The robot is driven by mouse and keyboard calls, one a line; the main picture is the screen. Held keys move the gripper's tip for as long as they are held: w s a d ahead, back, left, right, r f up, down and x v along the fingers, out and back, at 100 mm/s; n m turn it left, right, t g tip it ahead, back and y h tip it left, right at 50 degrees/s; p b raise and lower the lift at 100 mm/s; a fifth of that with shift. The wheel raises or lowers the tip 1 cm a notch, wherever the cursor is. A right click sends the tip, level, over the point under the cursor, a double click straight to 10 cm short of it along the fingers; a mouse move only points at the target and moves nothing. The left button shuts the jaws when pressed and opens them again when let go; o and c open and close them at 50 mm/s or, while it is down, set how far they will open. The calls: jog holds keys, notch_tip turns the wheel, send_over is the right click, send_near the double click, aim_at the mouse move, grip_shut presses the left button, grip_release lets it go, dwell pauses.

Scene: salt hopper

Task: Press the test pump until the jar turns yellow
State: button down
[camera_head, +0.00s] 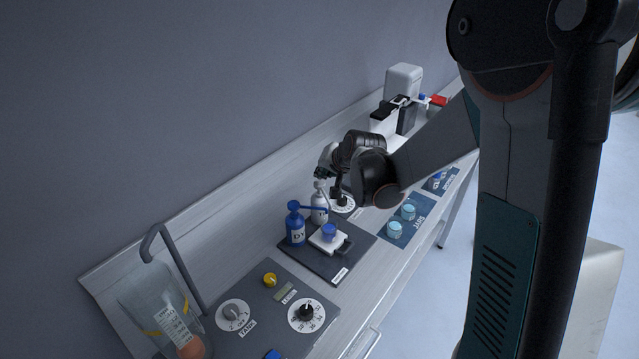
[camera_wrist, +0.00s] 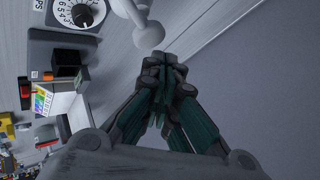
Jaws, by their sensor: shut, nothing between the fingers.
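A pale grey-white pump bottle (camera_head: 319,210) stands at the back of a dark mat. A blue pump bottle (camera_head: 296,230), marked with letters that look like "DY", stands left of it. A small jar (camera_head: 329,233) that looks blue sits on a white stand in front of the bottles; no yellow shows in it. My gripper (camera_head: 322,173) is shut and empty, just above the pale bottle's top. In the wrist view its closed fingertips (camera_wrist: 164,62) are close beside a white pump head (camera_wrist: 149,36); I cannot tell whether they touch.
A tank panel with dials (camera_head: 306,313) and a clear tank (camera_head: 160,305) lies at the front left. Two light-blue-topped jars (camera_head: 395,229) stand on a blue mat to the right. A dial (camera_head: 343,203) is beside the pale bottle. A wall runs behind the bench.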

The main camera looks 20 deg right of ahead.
aim_at(323, 183)
jog(key=shift+f, duration=0.1)
dwell(0.3)
jog(key=shift+f+b, duration=0.3)
jog(key=shift+b, duration=0.15)
jog(key=shift+f+b, duration=0.65)
jog(key=shift+f, duration=0.1)
dwell(0.8)
jog(key=shift+r, duration=0.1)
jog(key=shift+r+p, duration=0.75)
jog(key=shift+r, duration=0.3)
jog(key=shift+r, duration=0.1)
jog(key=shift+r+p, duration=1.65)
jog(key=shift+r, duration=0.8)
jog(key=shift+s, duration=0.1)
